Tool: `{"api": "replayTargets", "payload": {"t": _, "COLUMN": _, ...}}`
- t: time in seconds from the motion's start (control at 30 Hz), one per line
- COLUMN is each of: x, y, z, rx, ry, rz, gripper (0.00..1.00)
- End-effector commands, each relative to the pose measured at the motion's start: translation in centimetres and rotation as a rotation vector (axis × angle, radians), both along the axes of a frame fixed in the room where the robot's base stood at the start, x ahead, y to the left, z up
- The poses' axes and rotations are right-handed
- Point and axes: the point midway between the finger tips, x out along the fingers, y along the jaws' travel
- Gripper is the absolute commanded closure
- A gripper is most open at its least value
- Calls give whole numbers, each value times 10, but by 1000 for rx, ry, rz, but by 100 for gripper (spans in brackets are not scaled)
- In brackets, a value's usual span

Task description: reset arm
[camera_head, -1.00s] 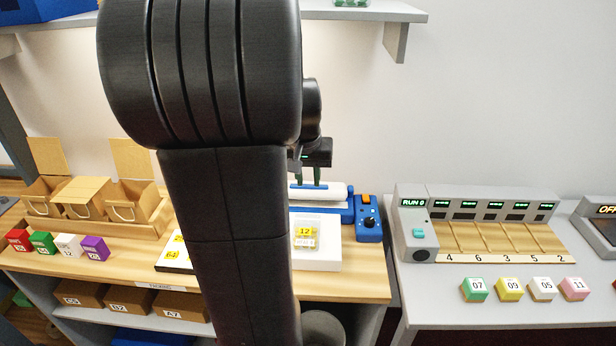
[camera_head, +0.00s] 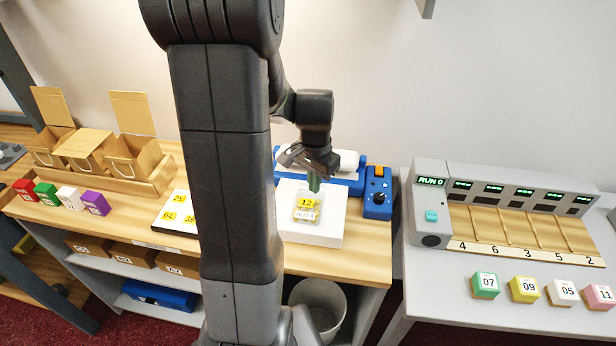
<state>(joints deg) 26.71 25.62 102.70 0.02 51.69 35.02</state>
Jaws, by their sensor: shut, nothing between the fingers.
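My gripper (camera_head: 314,184) points down over the back part of the white block (camera_head: 328,233) on the wooden counter (camera_head: 360,268). Its fingers look together with nothing between them. A clear packet with a yellow label 12 (camera_head: 306,203) lies on top of the white block, just in front of and below the fingertips. Whether the fingertips touch anything is hard to tell. My arm crosses the middle of the view and hides part of the counter.
A blue device with a white roller (camera_head: 348,162) stands behind the white block. A white card with yellow labels (camera_head: 172,222) lies left of my arm. A grey sorter (camera_head: 432,205) stands on the right table.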

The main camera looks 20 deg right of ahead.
Motion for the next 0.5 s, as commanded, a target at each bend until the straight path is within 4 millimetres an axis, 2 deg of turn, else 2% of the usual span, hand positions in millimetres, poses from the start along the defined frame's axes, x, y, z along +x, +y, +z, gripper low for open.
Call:
{"api": "replayTargets", "payload": {"t": 0.3, "x": 0, "y": 1, "z": -36, "rx": 0, "ry": 1, "rz": 3, "gripper": 100}}
{"api": "replayTargets", "payload": {"t": 0.5, "x": 0, "y": 1, "z": -43, "rx": 1, "ry": 0, "rz": 3, "gripper": 100}}
